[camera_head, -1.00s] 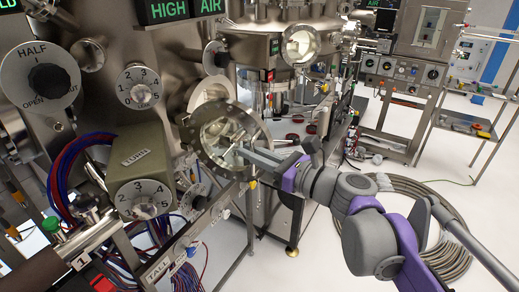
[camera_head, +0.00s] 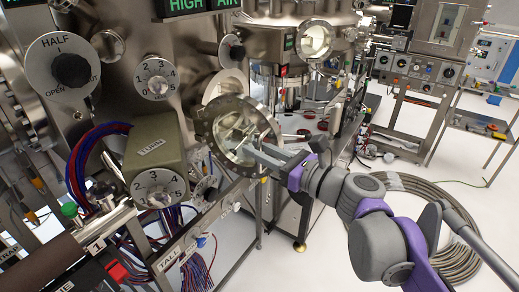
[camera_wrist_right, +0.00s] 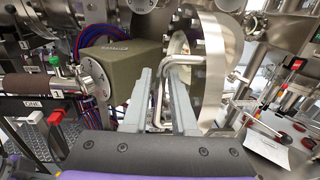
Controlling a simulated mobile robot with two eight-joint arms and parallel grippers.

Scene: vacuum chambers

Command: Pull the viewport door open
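The viewport door (camera_head: 238,133), a round metal flange with a glass pane, stands swung out from its round port (camera_head: 226,86) on the steel chamber. A gap shows between them. In the right wrist view the door (camera_wrist_right: 214,65) is seen nearly edge-on, with its bent tube handle (camera_wrist_right: 183,60) on its face. My right gripper (camera_head: 248,152) is at the handle. In the right wrist view its two grey fingers (camera_wrist_right: 163,72) lie close together with the handle's tube between them, and they look shut on it. My left gripper is in neither view.
An olive box (camera_head: 154,148) with a numbered dial sits left of the door, close to my right gripper. Blue and red cables (camera_head: 82,165) hang beside it. A coiled hose (camera_head: 455,235) lies on the floor behind my right arm. A bench (camera_head: 470,120) stands at the right.

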